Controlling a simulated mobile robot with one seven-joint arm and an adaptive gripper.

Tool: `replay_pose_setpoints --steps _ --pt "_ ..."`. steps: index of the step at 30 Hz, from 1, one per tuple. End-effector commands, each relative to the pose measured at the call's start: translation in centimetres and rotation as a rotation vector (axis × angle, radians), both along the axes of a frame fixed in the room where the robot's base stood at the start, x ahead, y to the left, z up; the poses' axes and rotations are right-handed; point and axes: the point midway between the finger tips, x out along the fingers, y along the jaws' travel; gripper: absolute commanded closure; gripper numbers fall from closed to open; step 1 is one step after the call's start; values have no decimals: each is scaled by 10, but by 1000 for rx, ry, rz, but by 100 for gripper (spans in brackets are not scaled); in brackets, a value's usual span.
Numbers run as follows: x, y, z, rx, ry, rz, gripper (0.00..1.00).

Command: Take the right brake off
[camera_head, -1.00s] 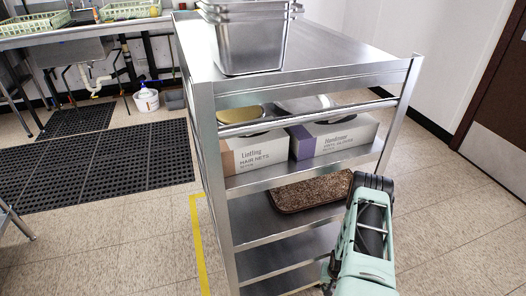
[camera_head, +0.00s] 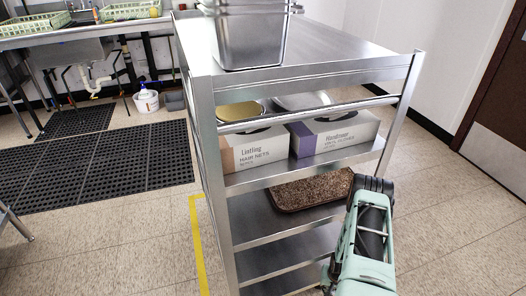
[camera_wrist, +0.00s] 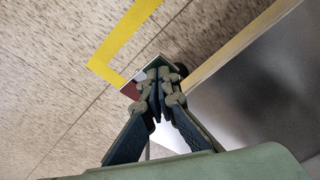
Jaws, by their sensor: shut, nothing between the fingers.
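The steel cart (camera_head: 315,165) stands in front of me in the head view. Its casters and brakes are outside that view. In the wrist view, my gripper (camera_wrist: 157,100) points down toward the floor near a lower corner of the cart, with its fingers brought together and nothing held. Just beyond the fingertips is a small red part (camera_wrist: 130,90), probably a brake pedal, partly hidden by the fingers. A dark rounded part (camera_wrist: 181,69), perhaps a wheel, shows beside it. I cannot tell whether the fingers touch the red part, or its setting.
A black mat (camera_head: 100,160) lies left. Tiled floor at right is clear.

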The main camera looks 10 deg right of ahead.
Motion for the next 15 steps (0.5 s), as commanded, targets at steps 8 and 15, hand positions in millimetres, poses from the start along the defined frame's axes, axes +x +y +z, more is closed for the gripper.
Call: replay_pose_setpoints --steps 8,15 --pt "0 0 -5 -1 0 0 100" --pt "0 0 -9 -1 0 0 100"
